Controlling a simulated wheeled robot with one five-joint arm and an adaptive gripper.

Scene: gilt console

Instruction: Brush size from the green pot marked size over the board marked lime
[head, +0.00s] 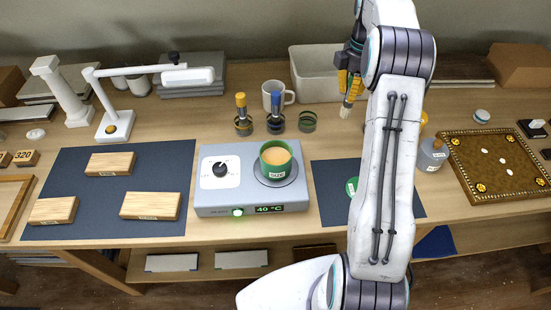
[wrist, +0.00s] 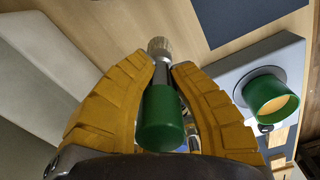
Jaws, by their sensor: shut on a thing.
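My gripper (head: 349,84) is raised above the back of the table, right of the warmer, with its yellow fingers shut on a brush. In the wrist view the brush's green handle (wrist: 163,118) sits between the fingers; in the head view its pale tip (head: 346,111) points down.
The warmer (head: 240,202) has a dial and a lit display. Behind it stand a yellow brush (head: 241,101) and a blue brush (head: 276,100) in holders, an empty green-ringed holder (head: 307,122) and a mug (head: 285,90). A lamp (head: 115,124) overhangs the back left. A bottle (head: 432,156) stands right of my arm.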

